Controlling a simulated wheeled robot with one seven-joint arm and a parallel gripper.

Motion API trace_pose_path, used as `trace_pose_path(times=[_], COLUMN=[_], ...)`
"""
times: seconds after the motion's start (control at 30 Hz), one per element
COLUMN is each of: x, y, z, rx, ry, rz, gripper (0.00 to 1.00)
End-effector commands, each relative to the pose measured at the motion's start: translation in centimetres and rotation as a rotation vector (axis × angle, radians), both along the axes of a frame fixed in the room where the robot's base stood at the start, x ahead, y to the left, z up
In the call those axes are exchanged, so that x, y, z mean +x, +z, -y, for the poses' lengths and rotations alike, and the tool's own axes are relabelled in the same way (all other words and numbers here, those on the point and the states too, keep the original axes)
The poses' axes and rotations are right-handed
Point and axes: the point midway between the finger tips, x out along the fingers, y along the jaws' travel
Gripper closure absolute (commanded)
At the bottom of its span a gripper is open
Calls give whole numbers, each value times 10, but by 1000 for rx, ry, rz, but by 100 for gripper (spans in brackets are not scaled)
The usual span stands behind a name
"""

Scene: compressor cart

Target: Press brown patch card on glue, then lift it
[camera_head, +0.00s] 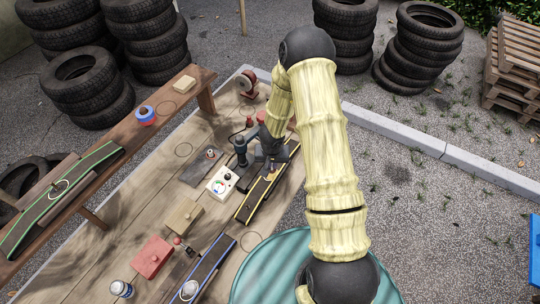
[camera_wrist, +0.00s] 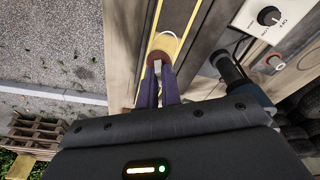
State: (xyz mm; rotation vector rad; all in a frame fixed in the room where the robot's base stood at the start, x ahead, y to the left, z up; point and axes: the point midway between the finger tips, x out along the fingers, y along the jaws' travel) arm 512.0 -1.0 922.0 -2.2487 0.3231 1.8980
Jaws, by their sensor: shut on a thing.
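My gripper (camera_wrist: 160,84) shows two purple fingers in the wrist view, shut on a small brown patch card (camera_wrist: 154,59) with a pale tab between the fingertips. The card is at the near edge of a pale yellow round glue spot (camera_wrist: 165,42) on the yellow-edged strip (camera_wrist: 178,18). I cannot tell whether the card touches the strip. In the head view, the yellow-edged strip (camera_head: 252,205) lies on the wooden cart top, and my gripper (camera_head: 268,165) is over its upper part. The card is hard to make out there.
A blue-edged strip (camera_head: 212,264), tan box (camera_head: 184,216) and red box (camera_head: 152,257) lie nearer. A green-edged strip (camera_head: 85,168) is on the left bench. A teal drum (camera_head: 275,260) stands right.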

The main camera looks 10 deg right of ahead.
Motion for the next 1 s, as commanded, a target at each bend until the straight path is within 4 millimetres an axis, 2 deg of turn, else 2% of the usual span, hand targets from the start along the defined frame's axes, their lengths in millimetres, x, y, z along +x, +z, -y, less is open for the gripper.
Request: trace_pose_path(times=[0.03,0.2,0.33,0.77,1.0], x=[5,15,17,17,17], y=[7,11,11,8,-2], z=[-1,-1,-2,-3,-3], rx=[2,4,4,6,6], ry=[-80,-354,-480,-512,-512], rz=[2,-3,-15,-18,-18], gripper=[100,100,100,100,100])
